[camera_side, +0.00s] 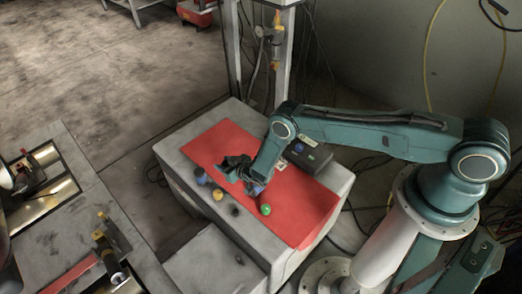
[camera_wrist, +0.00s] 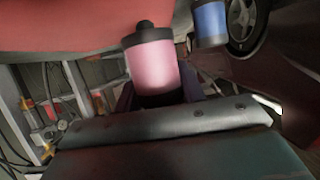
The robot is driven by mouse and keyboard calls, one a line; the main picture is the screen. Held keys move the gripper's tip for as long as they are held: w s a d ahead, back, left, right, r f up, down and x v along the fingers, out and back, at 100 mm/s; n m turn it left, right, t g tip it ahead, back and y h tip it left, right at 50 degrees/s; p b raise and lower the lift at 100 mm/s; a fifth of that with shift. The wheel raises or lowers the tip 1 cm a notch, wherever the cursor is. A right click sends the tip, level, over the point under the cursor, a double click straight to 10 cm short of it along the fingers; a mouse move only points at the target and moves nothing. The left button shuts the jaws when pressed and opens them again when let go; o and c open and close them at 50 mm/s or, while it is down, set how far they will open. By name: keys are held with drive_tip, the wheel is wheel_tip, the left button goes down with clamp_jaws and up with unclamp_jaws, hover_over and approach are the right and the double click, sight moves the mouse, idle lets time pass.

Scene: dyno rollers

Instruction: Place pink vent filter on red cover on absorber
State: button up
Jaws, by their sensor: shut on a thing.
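The pink vent filter (camera_wrist: 153,66) is a pink cylinder with a black cap, in the middle of the wrist view. My gripper (camera_wrist: 160,97) is shut on it; the dark jaws show only in part below it. In the side view my gripper (camera_side: 238,170) is over the red cover (camera_side: 305,207), which lies on the pale block-shaped absorber (camera_side: 335,180). I cannot make out the pink filter in the side view. Whether it touches the cover cannot be told.
A blue filter (camera_wrist: 210,22) shows just beyond the pink one. A dark box (camera_side: 308,156) sits behind my gripper.

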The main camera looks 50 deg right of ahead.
drive_tip(key=shift+f, duration=1.75)
drive_tip(key=shift+f, duration=0.2)
drive_tip(key=o, duration=1)
drive_tip(key=shift+r, duration=0.15)
drive_tip(key=shift+v, duration=6)
